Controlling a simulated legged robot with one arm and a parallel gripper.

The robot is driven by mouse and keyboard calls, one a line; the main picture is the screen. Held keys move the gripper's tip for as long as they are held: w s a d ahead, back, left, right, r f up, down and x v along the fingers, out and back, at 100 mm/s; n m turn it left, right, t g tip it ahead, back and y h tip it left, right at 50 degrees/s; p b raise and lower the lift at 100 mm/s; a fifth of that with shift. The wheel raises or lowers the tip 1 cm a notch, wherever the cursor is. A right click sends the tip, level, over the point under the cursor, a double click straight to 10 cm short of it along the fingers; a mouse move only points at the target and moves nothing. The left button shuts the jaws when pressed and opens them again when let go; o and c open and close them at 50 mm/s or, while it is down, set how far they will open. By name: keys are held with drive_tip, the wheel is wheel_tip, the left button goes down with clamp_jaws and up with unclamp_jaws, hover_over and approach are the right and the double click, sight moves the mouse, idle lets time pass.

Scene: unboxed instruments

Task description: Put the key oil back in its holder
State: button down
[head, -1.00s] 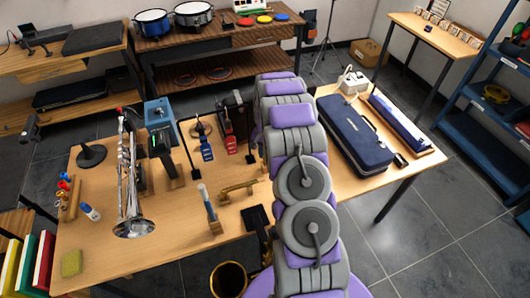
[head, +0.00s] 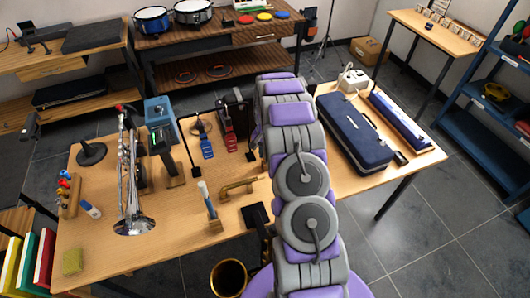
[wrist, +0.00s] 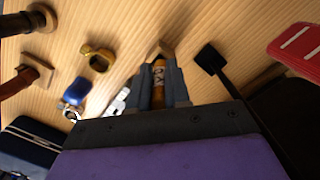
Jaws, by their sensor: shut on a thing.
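My gripper (wrist: 159,82) is shut on a slim amber bottle with a pale label, which looks like the key oil (wrist: 158,88). The bottle stands between the two grey fingers in the wrist view, its far end near the wooden tabletop. A small tan wooden piece (wrist: 163,47) shows just past the fingertips; I cannot tell if it is the holder or if the bottle touches it. In the head view my own arm hides the gripper and the bottle.
A gold ring-shaped part (wrist: 98,58) and a blue-and-metal item (wrist: 75,93) lie to the left. A black stand foot (wrist: 209,58) and a red striped object (wrist: 297,48) are to the right. A dark blue case (head: 352,132) and a trumpet (head: 129,175) rest on the table (head: 110,255).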

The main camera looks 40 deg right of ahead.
drive_tip(key=shift+f, duration=0.9)
idle(0.5)
drive_tip(key=c, duration=1)
unclamp_jaws()
drive_tip(key=shift+r, duration=0.1)
wheel_tip(320, 180, up, 17)
drive_tip(key=d+p, duration=0.1)
drive_tip(key=p, duration=0.1)
drive_tip(key=shift+w+d, duration=0.15)
drive_tip(key=shift+w, duration=0.3)
